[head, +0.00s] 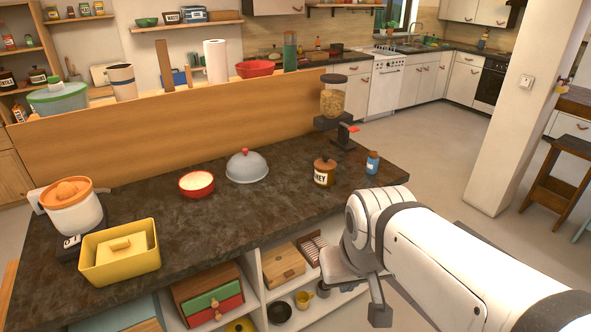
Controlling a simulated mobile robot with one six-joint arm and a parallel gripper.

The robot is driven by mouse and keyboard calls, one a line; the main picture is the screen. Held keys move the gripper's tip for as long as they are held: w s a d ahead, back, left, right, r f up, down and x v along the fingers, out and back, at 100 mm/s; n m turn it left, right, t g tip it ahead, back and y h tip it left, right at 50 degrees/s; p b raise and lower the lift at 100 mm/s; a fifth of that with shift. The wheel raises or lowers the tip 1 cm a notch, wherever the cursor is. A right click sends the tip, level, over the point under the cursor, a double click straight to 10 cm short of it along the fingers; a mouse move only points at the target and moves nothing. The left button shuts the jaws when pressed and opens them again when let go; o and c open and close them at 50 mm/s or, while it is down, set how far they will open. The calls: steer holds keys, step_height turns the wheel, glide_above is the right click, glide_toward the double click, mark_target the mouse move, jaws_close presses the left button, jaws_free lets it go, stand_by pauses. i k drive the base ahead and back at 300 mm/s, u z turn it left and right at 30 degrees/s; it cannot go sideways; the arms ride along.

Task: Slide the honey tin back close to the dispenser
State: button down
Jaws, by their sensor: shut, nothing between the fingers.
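The honey tin (325,173) is a dark brown jar with a cream label reading "NEY" in view and a brown lid. It stands upright on the dark stone counter (225,215), towards its right end. The dispenser (333,97) is a clear canister of yellowish grain on a dark stand with a red lever, at the counter's back right. The tin stands in front of it with a clear gap. My gripper (377,308) is shut and empty, low in front of the counter's front edge, apart from the tin.
A blue bottle (372,163) stands right of the tin. A grey dome (247,166) and a red bowl (197,184) stand to the left. A yellow box (119,252) and juicer (72,208) are further left. A wooden back panel (190,133) borders the counter.

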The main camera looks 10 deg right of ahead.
mark_target(323, 179)
steer(key=i, duration=1)
steer(key=u, duration=0.05)
